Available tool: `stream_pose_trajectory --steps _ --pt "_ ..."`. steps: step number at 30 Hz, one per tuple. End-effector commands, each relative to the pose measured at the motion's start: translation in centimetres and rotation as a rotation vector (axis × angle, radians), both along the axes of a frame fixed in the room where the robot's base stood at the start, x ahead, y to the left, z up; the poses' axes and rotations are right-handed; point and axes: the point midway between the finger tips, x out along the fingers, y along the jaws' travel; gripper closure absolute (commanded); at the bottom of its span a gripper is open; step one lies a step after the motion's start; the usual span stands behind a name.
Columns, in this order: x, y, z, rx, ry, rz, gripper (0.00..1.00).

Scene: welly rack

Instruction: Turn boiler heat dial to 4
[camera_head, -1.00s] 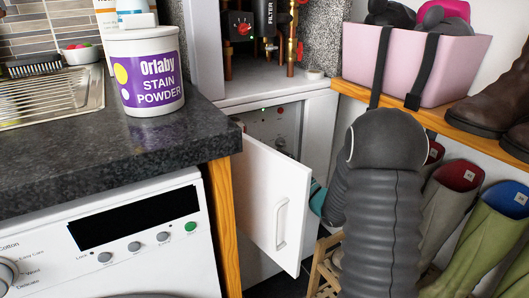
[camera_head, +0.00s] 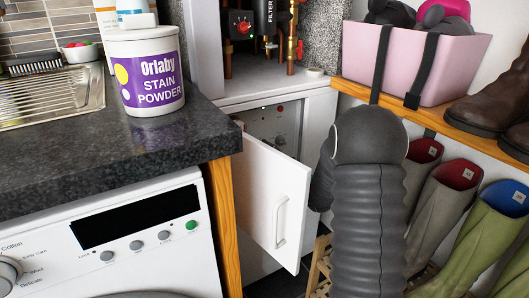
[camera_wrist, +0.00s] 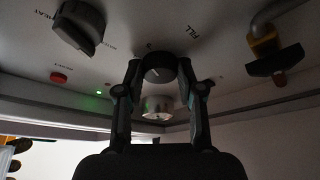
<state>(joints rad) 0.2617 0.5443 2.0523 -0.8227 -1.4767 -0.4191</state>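The boiler panel (camera_wrist: 215,40) fills the upper wrist view, and part of it shows behind the open white door (camera_head: 272,198) in the head view. A round black dial (camera_wrist: 158,70) with a pale pointer mark sits between the fingers of my gripper (camera_wrist: 160,66). I cannot read its setting or confirm that it is the heat dial. The fingers stand on either side of the dial, with a small gap seeming to show at each side. In the head view the gripper is hidden; my arm hides part of the boiler compartment.
A large dark knob (camera_wrist: 79,26), a red button (camera_wrist: 60,77), a green light (camera_wrist: 99,93), a silver knob (camera_wrist: 157,107) and a brass valve (camera_wrist: 265,45) surround the dial.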

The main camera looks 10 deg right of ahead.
Motion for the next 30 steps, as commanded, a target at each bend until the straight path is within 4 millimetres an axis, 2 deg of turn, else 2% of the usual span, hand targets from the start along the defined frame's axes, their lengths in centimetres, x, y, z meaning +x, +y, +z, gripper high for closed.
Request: stream_pose_trajectory --steps 13,30 --pt "0.03 -0.05 -0.41 -0.091 -0.032 -0.001 0.97" --pt "0.12 -0.21 0.13 -0.524 -0.173 -0.001 0.97"
